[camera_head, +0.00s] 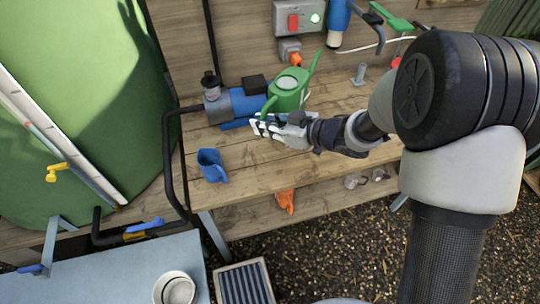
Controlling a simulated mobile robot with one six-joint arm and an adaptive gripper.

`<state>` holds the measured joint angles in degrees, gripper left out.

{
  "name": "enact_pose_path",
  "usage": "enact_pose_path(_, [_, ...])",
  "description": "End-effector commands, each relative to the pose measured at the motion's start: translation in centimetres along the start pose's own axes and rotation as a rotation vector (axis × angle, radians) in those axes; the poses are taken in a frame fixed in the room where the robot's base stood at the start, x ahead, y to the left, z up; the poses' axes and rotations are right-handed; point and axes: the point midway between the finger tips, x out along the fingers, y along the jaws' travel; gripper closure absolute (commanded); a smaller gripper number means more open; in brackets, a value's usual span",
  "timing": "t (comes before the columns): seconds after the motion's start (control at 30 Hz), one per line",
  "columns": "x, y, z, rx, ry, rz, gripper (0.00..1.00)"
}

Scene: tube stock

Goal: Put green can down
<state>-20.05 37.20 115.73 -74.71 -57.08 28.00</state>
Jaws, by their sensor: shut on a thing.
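The green can (289,91) is a small watering can with a long spout pointing up and to the right. It is upright at the back of the wooden bench (250,172), beside a blue pump. My gripper (262,127) reaches in from the right and is shut on the can near its lower left side. The fingers cover part of the can's base, so I cannot tell whether it touches the bench.
A blue cup (211,165) stands on the bench's left front. The bench front between cup and gripper is clear. A switch box (299,18) hangs on the wall behind.

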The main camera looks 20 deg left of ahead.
Motion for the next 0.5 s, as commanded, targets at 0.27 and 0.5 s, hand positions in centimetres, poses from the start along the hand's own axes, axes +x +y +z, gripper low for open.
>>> enact_pose_path(0.27, [1.7,-1.6,2.2,-0.031,0.005,-0.061,1.00])
enact_pose_path(0.5, [3.8,-1.6,7.3,-0.031,0.005,-0.060,1.00])
